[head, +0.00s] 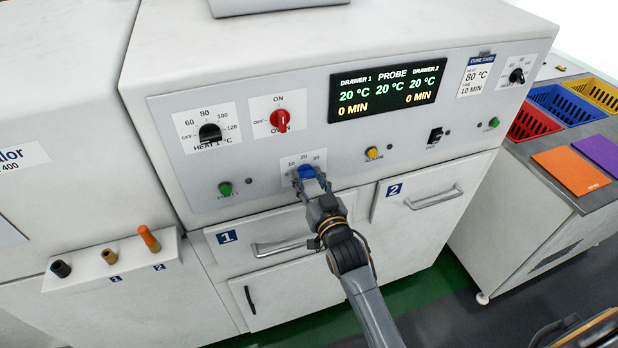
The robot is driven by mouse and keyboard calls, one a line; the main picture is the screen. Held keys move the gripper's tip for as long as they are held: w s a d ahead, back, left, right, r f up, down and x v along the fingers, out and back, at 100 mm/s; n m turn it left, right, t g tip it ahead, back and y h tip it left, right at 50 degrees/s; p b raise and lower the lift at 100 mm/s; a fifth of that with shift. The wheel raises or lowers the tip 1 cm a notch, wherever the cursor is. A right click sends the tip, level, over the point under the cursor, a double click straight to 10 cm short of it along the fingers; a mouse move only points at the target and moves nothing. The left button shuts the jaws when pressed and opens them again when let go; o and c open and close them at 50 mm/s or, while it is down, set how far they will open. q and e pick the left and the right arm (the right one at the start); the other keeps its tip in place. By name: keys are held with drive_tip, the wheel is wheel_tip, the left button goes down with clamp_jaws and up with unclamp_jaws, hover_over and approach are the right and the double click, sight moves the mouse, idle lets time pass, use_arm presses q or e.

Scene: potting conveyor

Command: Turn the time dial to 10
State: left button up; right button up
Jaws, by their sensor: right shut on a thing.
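The blue time dial (306,171) sits low on the oven's front panel, above drawer 1. The marks 10, 20 and 30 show above it. My right gripper (309,179) reaches up from below and is shut on the dial. Its fingers cover the lower part of the dial, and I cannot tell which mark the dial points to. The display (384,84) reads 20 °C and 0 MIN for both drawers. My left gripper is not in view.
The black heat dial (210,133), red oven switch (279,120), green button (225,188) and yellow button (372,153) share the panel. The drawer 1 handle (282,248) is below. The cure card (475,76) reads 80 °C, 10 MIN. Baskets stand at right.

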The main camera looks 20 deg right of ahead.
drive_tip(key=m+p, duration=0.1)
drive_tip(key=m, duration=0.2)
drive_tip(key=shift+m, duration=0.4)
drive_tip(key=shift+d+m+p, duration=0.1)
drive_tip(key=shift+m+p, duration=0.2)
drive_tip(key=shift+m, duration=1.7)
drive_tip(key=o, duration=1.2)
drive_tip(key=shift+c, duration=0.2)
drive_tip(key=s, duration=1.2)
drive_tip(key=shift+d, duration=0.2)
drive_tip(key=shift+f, duration=0.15)
